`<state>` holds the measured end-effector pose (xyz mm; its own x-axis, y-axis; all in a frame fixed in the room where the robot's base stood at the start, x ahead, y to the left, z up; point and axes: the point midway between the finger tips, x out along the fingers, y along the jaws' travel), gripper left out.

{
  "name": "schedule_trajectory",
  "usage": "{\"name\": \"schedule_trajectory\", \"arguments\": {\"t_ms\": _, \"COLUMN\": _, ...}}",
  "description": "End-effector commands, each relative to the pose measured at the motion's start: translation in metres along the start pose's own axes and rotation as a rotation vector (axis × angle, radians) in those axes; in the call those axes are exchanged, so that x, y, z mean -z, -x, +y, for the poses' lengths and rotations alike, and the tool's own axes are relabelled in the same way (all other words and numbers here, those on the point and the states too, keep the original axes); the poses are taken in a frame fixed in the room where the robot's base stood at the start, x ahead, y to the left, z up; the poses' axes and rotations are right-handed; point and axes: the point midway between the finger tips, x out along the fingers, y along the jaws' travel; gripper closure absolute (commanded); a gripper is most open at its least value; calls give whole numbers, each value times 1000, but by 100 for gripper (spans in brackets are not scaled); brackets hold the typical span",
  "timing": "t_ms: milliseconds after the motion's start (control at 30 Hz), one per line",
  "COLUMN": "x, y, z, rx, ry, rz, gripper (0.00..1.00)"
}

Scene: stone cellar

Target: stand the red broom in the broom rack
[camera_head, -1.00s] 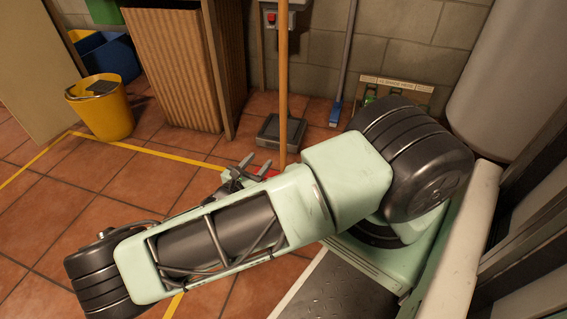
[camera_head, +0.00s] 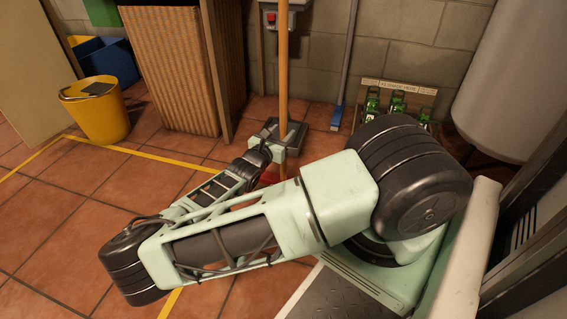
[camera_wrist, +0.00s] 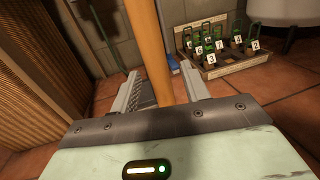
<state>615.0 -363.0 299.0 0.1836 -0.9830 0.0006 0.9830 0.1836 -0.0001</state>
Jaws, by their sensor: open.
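The red broom's wooden handle (camera_head: 284,65) stands upright in the middle of the head view; its top is out of frame. A bit of its red head (camera_head: 270,174) shows on the floor, mostly hidden behind my arm. My gripper (camera_head: 279,138) is at the lower handle. In the wrist view the handle (camera_wrist: 150,45) passes between the two spread fingers of my gripper (camera_wrist: 158,72). The jaws are open around it, not closed on it. I cannot make out the broom rack for certain.
A grey box with a red button (camera_head: 271,18) is on the wall. A blue broom (camera_head: 337,117) stands by the wall. Green items fill a wooden holder (camera_wrist: 222,69) at the right. A corrugated panel (camera_head: 170,70) and yellow bucket (camera_head: 99,108) are left.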

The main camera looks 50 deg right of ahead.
Motion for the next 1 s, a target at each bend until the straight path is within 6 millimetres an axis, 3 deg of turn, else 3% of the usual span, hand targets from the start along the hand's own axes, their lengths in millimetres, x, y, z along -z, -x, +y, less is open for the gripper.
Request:
{"name": "schedule_trajectory", "arguments": {"t_ms": 133, "x": 2, "y": -15, "z": 0, "rx": 1, "ry": 0, "rz": 0, "gripper": 54}}
{"name": "schedule_trajectory", "arguments": {"t_ms": 367, "x": 0, "y": -17, "z": 0, "rx": 0, "ry": -1, "rz": 1, "gripper": 54}}
{"name": "schedule_trajectory", "arguments": {"t_ms": 400, "x": 0, "y": -17, "z": 0, "rx": 0, "ry": -1, "rz": 1, "gripper": 57}}
{"name": "schedule_trajectory", "arguments": {"t_ms": 567, "x": 0, "y": -17, "z": 0, "rx": 0, "ry": 0, "rz": 1, "gripper": 100}}
{"name": "schedule_trajectory", "arguments": {"t_ms": 1000, "x": 0, "y": -17, "z": 0, "rx": 0, "ry": 0, "rz": 1, "gripper": 100}}
